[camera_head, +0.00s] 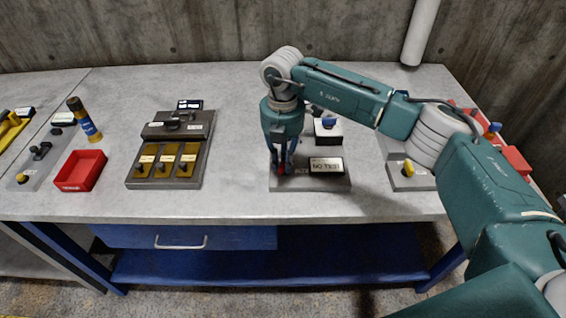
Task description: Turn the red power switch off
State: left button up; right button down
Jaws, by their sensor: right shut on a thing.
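The red power switch (281,171) shows as a small red spot at the front left of a grey panel (310,184) on the workbench. My right gripper (281,165) points straight down over it, with its fingers closed around the switch and hiding most of it. Which way the switch is turned cannot be seen. A dark label plate with a white text label (326,166) is on the same panel, right of the gripper. A box with a blue knob (328,123) stands behind the label. My left gripper is not in view.
Left of the panel is a dark box with several keyed brass plates (167,161). A yellow knob (408,168) is to the right, near my right arm. The bench front between the boxes is clear.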

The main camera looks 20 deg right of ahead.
jog(key=m, duration=0.4)
jog(key=shift+w+m, duration=0.2)
jog(key=shift+m, duration=0.1)
jog(key=shift+w+d+r+m, duration=0.1)
jog(key=shift+m, duration=1.2)
jog(key=shift+w+d+m, duration=0.1)
jog(key=shift+m, duration=1.2)
jog(key=c, duration=1.6)
grip_release()
jog(key=shift+s, duration=0.1)
jog(key=shift+c, duration=0.2)
jog(key=shift+r, duration=0.15)
notch_tip(320, 180, up, 12)
jog(key=shift+f, duration=0.2)
